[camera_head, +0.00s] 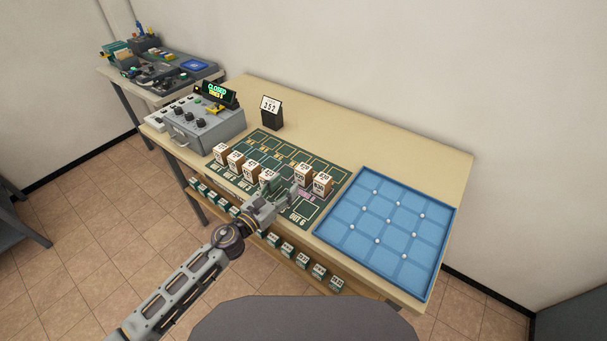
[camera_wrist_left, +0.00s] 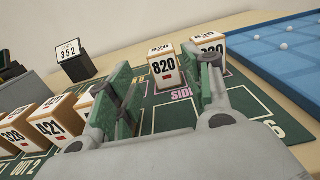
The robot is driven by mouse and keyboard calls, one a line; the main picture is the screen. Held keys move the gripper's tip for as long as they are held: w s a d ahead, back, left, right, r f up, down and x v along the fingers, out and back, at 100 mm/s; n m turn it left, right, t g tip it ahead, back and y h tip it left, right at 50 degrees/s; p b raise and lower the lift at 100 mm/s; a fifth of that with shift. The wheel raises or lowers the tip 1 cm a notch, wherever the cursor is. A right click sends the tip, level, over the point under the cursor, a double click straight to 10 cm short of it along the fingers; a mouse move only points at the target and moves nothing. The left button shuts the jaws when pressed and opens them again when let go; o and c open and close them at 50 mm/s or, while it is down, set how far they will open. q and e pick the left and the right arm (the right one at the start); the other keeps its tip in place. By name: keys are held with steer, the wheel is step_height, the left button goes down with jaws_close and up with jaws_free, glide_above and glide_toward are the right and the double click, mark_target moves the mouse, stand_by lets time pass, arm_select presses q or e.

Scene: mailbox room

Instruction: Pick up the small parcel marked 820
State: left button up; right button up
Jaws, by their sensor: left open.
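The small parcel marked 820 (camera_wrist_left: 163,68) is a white-and-brown box with a red mark, standing upright on the green mat (camera_wrist_left: 176,115). In the head view it appears to be the left one (camera_head: 302,173) of two parcels right of my left gripper (camera_head: 281,192). The left gripper is open, its green-padded fingers (camera_wrist_left: 165,90) spread low over the mat. The parcel shows in the gap between the fingers, beyond them, and nothing is held. My right gripper is not in view.
Another parcel (camera_wrist_left: 209,42) stands right of 820, partly hidden by a finger. Several parcels (camera_head: 235,160) stand left of the gripper. A blue tray (camera_head: 333,241) with white balls lies right. A sign 352 (camera_head: 271,112) and grey control box (camera_head: 205,130) stand behind left.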

mark_target(300, 174)
arm_select(q)
steer(key=shift+x, duration=1.2)
steer(key=shift+w+d+p, duration=0.3)
steer(key=shift+w+d, duration=0.15)
steer(key=shift+w, duration=0.15)
steer(key=shift+w+d, duration=0.35)
steer(key=shift+w, duration=0.15)
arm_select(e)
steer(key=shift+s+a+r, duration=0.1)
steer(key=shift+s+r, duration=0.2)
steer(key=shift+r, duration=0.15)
arm_select(q)
steer(key=shift+w, duration=0.1)
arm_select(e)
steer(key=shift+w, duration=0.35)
arm_select(q)
steer(key=shift+w+d, duration=0.5)
steer(key=shift+w, duration=0.05)
steer(key=shift+w+d+f+p, duration=0.1)
steer(key=shift+w+d+p, duration=0.2)
steer(key=shift+w+d, duration=0.25)
steer(key=shift+x, duration=1.05)
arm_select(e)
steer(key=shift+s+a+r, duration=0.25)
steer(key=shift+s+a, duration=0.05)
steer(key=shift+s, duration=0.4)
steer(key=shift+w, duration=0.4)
